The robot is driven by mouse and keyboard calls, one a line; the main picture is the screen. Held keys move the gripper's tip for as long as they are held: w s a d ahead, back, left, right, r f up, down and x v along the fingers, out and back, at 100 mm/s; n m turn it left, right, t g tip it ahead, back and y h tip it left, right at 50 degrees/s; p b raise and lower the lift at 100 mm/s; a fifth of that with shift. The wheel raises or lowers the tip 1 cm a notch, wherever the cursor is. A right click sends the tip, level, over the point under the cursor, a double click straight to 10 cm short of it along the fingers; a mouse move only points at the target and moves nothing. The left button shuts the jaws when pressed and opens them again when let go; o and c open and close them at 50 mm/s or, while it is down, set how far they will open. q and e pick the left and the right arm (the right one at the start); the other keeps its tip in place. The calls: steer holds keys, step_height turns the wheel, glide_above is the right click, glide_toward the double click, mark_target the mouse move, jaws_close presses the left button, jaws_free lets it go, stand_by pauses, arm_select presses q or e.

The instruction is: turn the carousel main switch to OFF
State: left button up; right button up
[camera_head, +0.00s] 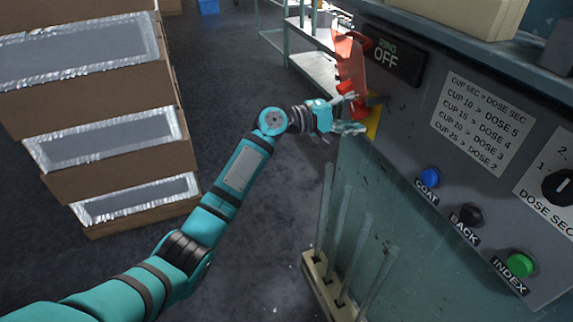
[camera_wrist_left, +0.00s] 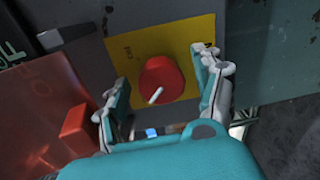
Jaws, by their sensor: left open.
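The main switch is a red round knob (camera_wrist_left: 161,78) with a white pointer line, on a yellow plate (camera_wrist_left: 120,48) in the left wrist view. The pointer looks slanted there; the plate's dark lettering is too blurred to read. My left gripper (camera_wrist_left: 168,92) is open, with one finger on each side of the knob in that view. I cannot tell whether either finger touches it. My right gripper is not in view.
A red flap (camera_head: 351,62) stands out from the panel just above the gripper, beside a "RING OFF" sign (camera_head: 386,54). Glass tubes stand in a rack (camera_head: 322,287) below. Stacked cardboard boxes (camera_head: 110,190) are at left. Coloured buttons (camera_head: 430,177) are further right.

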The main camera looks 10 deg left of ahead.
arm_select(q)
steer(key=m+b, duration=0.4)
steer(key=m, duration=0.1)
steer(key=f+m+b, duration=0.1)
steer(key=m+b, duration=0.1)
steer(key=shift+f+m+t, duration=0.1)
steer(key=shift+m+t, duration=0.2)
steer(key=m+b, duration=0.5)
steer(key=m, duration=0.3)
steer(key=shift+a+t+b, duration=0.1)
steer(key=shift+t+b, duration=0.2)
steer(key=shift+b, duration=0.1)
steer(key=s+a+m+b, duration=0.1)
steer(key=s+a+b, duration=0.4)
steer(key=s+a, duration=0.75)
steer(key=w+a+f+n+y, duration=0.2)
steer(key=w+a+f, duration=0.1)
steer(key=f, duration=0.6)
steer(key=w+a+f+n+t+y, duration=0.1)
steer(key=w+a+f+n+y, duration=0.1)
steer(key=f, duration=0.7)
steer(key=w+a+f+n+t+y, duration=0.1)
steer(key=w+a+f, duration=0.4)
steer(key=f, duration=0.5)
steer(key=w+n+y, duration=0.1)
steer(key=y, duration=0.1)
steer(key=shift+w+y, duration=0.15)
steer(key=shift+y, duration=0.15)
